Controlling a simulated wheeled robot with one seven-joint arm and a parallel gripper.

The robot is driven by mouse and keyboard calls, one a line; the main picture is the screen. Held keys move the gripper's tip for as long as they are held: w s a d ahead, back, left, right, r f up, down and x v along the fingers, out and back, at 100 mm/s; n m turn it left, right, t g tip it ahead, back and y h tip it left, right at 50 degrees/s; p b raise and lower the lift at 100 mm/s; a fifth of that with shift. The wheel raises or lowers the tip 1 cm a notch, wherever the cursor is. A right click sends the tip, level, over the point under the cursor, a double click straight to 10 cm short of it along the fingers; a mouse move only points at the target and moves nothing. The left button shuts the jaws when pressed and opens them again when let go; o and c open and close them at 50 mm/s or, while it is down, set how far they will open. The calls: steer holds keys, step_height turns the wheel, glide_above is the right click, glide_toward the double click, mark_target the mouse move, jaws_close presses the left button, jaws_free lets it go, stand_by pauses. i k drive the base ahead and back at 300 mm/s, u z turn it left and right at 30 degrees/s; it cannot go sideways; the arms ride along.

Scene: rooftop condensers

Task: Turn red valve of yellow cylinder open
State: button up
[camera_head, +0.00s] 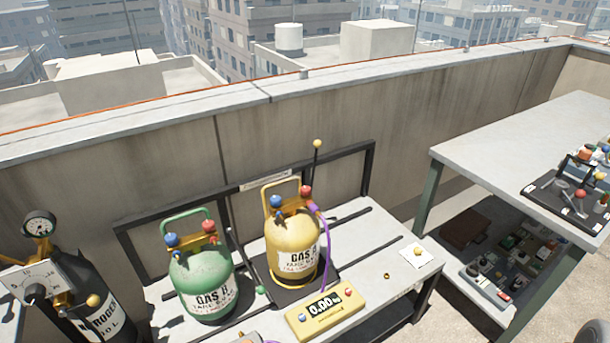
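The yellow cylinder (292,243) stands upright on a grey bench, with a label reading "GAS" on its front. Its red valve (306,192) is at the top right, beside the yellow carry handle. A blue valve (276,202) is at its top left. A purple hose (325,238) runs down from near the red valve along the right side. From this view I cannot tell whether the red valve is open or closed. My gripper is not in view.
A green cylinder (203,280) with its own blue and red valves stands close on the left. A yellow scale display (325,312) sits in front. A black nitrogen cylinder (95,310) is far left. A grey table (500,140) stands right. A parapet wall (400,110) runs behind.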

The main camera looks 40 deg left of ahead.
mark_target(305, 189)
steer(key=u, duration=0.45)
steer(key=i, duration=0.75)
steer(key=u, duration=1.35)
steer(key=i, duration=0.5)
steer(key=u, duration=0.4)
